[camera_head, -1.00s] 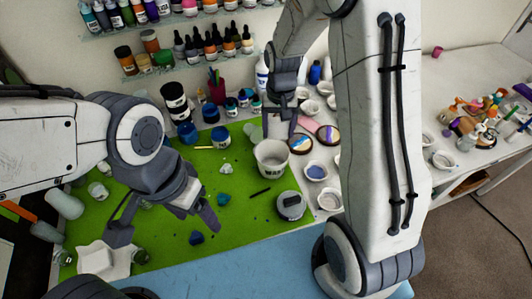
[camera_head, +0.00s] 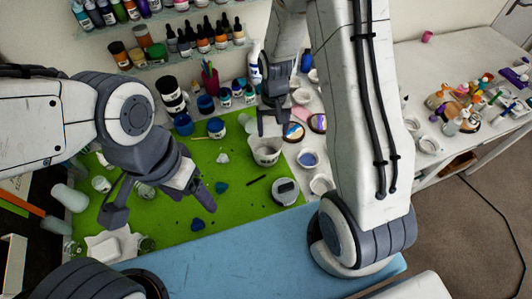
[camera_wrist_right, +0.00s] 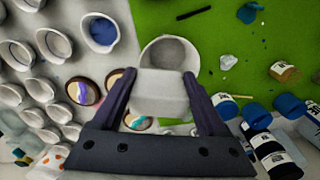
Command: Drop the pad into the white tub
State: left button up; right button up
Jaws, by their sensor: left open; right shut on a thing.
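My right gripper (camera_head: 272,126) is shut on a pale grey-white pad (camera_wrist_right: 160,92), which shows between its fingers in the right wrist view. In that view the pad overlaps the near part of the white tub (camera_wrist_right: 170,44), whose open mouth shows beyond it. In the head view the tub (camera_head: 266,156) stands on the green mat (camera_head: 235,196), with the right gripper just above and behind its rim. I cannot tell the pad's exact height over the tub. My left gripper (camera_head: 160,205) is open and empty over the left of the mat.
Small cups (camera_head: 308,159) and painted discs (camera_head: 294,132) crowd the right side. Bottles and jars (camera_head: 171,95) stand behind. A white dish (camera_head: 103,247) lies at front left. Mid-mat holds small scraps.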

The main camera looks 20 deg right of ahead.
jog(key=shift+f+b, duration=0.3)
jog(key=shift+f, duration=0.45)
pick_arm(q)
jog(key=shift+f, duration=0.6)
pick_arm(e)
jog(key=o, duration=1.5)
jog(key=shift+r, duration=0.15)
notch_tip(320, 180, up, 9)
jog(key=shift+r+b, duration=0.1)
jog(key=shift+b, duration=0.95)
jog(key=shift+r, duration=0.55)
pick_arm(q)
notch_tip(320, 180, down, 2)
jog(key=shift+f, duration=0.15)
